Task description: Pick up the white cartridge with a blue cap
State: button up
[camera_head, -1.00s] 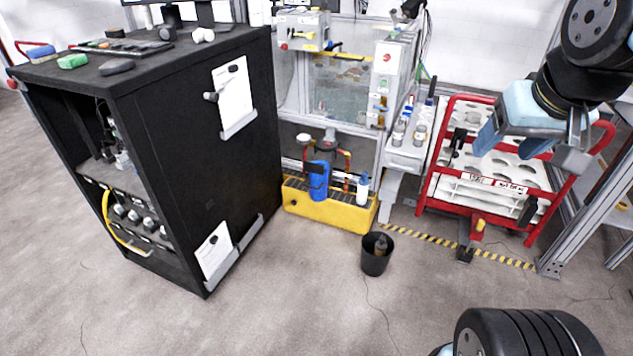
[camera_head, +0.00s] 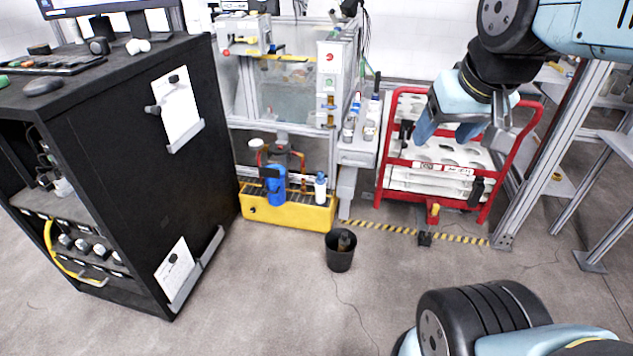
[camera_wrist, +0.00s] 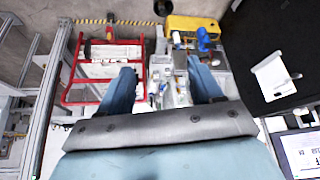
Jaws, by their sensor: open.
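In the head view, a small white container with a blue cap (camera_head: 357,105) stands among several small containers on the narrow white shelf. A larger white bottle with a blue cap (camera_head: 320,187) stands upright in the yellow crate. I cannot tell which is the cartridge. My gripper (camera_head: 447,131) is open and empty, in front of the red cart and right of the shelf in the picture. In the wrist view, the shelf's small items show between the spread blue fingers of my gripper (camera_wrist: 163,75), beyond and apart from them; details are too small to tell.
A red-framed cart (camera_head: 385,150) stands right of the shelf. A yellow crate (camera_head: 290,212) holds a blue cylinder. A black bin (camera_head: 340,258) stands on open floor. A tall black cabinet (camera_head: 120,150) is at left, metal posts (camera_head: 548,150) at right.

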aim_at(319, 181)
jog(key=z, duration=0.4)
jog(key=i, duration=1.95)
jog(key=u, duration=0.55)
